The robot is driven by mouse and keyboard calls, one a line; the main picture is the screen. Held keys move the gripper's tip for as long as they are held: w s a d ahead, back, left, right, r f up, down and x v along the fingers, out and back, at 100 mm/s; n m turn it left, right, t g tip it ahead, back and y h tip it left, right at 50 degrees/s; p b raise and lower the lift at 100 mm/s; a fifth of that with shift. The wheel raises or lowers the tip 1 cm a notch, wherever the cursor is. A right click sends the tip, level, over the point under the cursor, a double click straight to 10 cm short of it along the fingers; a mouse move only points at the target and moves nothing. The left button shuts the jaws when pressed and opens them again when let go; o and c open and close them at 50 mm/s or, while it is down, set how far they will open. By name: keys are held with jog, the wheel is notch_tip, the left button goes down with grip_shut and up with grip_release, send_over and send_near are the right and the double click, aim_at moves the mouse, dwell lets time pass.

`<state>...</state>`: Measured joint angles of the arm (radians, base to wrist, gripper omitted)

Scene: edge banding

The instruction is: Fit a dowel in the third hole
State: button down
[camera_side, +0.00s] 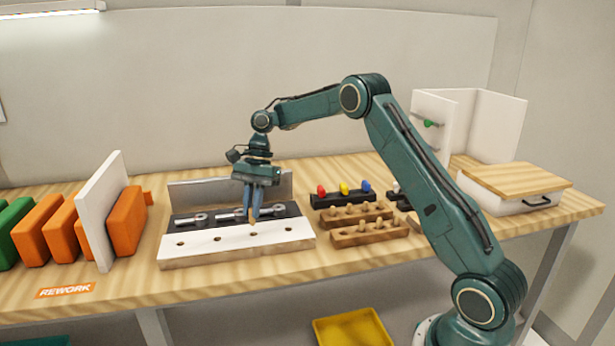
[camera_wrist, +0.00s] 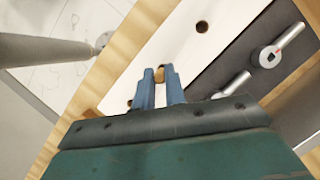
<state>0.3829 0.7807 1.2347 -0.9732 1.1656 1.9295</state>
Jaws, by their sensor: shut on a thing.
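My gripper (camera_side: 253,213) is shut on a light wooden dowel (camera_side: 252,221), which hangs down roughly upright between the blue fingers. The dowel's end also shows between the fingertips in the wrist view (camera_wrist: 159,75). The white panel (camera_side: 200,246) lies on the bench with a row of dark holes along its face. In the side view the dowel's tip is just above the third hole from the left (camera_side: 253,233), seemingly apart from it. In the wrist view, one open hole (camera_wrist: 202,27) shows beyond the fingers and another (camera_wrist: 130,103) beside them.
Metal fittings (camera_side: 230,216) lie on a dark strip behind the panel's holes. Orange boards and a white divider (camera_side: 101,210) stand to the left. A wood-topped white box (camera_side: 510,190) is at far right.

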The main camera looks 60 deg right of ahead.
aim_at(254, 224)
jog(key=shift+f, duration=0.95)
jog(key=shift+f, duration=1.45)
dwell(3.0)
jog(key=c, duration=1.4)
grip_release()
jog(key=shift+o, duration=0.2)
jog(key=shift+r, duration=0.2)
jog(key=shift+r, duration=2.3)
